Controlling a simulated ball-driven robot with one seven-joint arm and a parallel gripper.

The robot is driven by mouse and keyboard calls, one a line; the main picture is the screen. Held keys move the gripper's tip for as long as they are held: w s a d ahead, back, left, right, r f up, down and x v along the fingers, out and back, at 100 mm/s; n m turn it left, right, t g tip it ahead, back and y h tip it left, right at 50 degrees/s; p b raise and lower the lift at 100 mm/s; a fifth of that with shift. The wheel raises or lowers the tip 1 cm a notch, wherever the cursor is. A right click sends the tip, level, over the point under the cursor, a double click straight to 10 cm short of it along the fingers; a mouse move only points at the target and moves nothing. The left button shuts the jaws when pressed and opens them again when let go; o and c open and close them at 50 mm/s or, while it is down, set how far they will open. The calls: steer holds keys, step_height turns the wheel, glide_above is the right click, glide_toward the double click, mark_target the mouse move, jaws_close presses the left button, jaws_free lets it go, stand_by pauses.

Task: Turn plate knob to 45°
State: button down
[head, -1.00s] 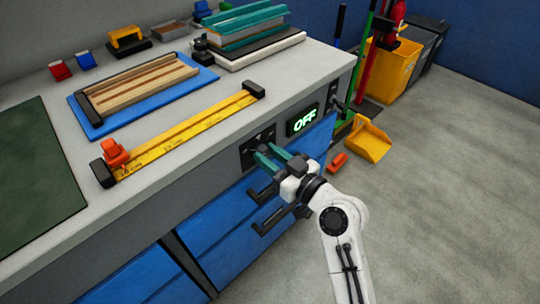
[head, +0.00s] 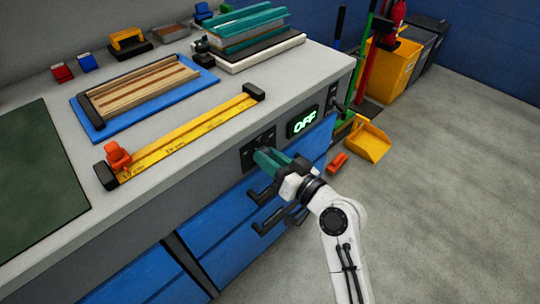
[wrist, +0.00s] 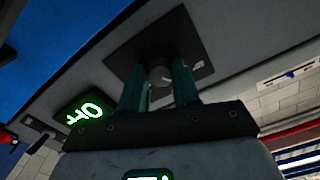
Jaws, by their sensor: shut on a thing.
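The plate knob (wrist: 160,72) is a small round grey knob with a light mark, in the middle of a dark square plate (wrist: 198,40) on the bench front. In the wrist view it sits between the two teal fingers of my gripper (wrist: 158,82), which is shut on it. In the head view my gripper (head: 262,157) reaches the dark plate (head: 247,152), and its fingers hide the knob. The knob's exact angle cannot be told.
A lit green OFF display (head: 304,121) is beside the plate. Drawer handles (head: 268,218) stick out below my gripper. A yellow ruler (head: 185,134) lies on the bench top. The floor at the right is mostly clear.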

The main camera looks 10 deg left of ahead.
steer(key=shift+m+p, duration=1.45)
steer(key=shift+m, duration=2.15)
steer(key=c, duration=0.8)
jaws_free()
steer(key=v, duration=1.1)
steer(key=shift+a, duration=0.1)
